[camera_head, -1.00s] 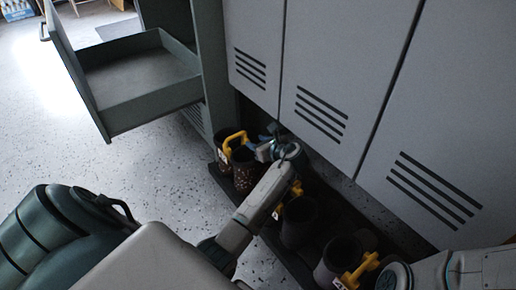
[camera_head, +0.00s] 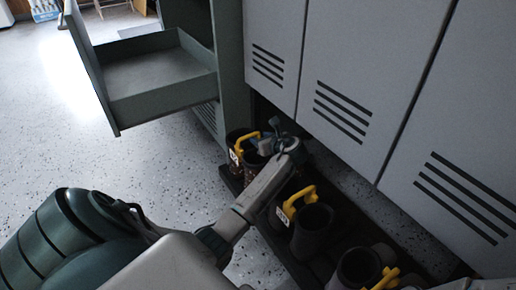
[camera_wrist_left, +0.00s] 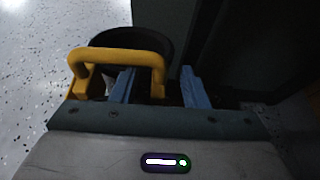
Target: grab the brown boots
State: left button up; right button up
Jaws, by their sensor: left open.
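The brown boots (camera_head: 233,157) stand upright at the far end of the rack under the lockers, with a yellow handle (camera_head: 246,143) at their tops. My arm partly hides them. My left gripper (camera_head: 262,143) is open at the tops of these boots, beside the handle. In the left wrist view its two blue fingers (camera_wrist_left: 159,88) point ahead; one leg of the yellow handle (camera_wrist_left: 157,70) shows between them, and the dark opening of a boot (camera_wrist_left: 135,38) lies behind. I cannot tell whether the fingers touch the handle. My right gripper is not in view.
Darker boots with yellow handles stand nearer on the rack: a middle pair (camera_head: 312,232) and a near pair (camera_head: 356,270). Grey locker doors (camera_head: 360,75) rise just behind. An open green drawer (camera_head: 160,85) juts out at upper left. The speckled floor (camera_head: 110,165) is clear.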

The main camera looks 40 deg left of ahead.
pick_arm(q)
grip_shut()
dwell(1.3)
jog(key=shift+r, duration=0.1)
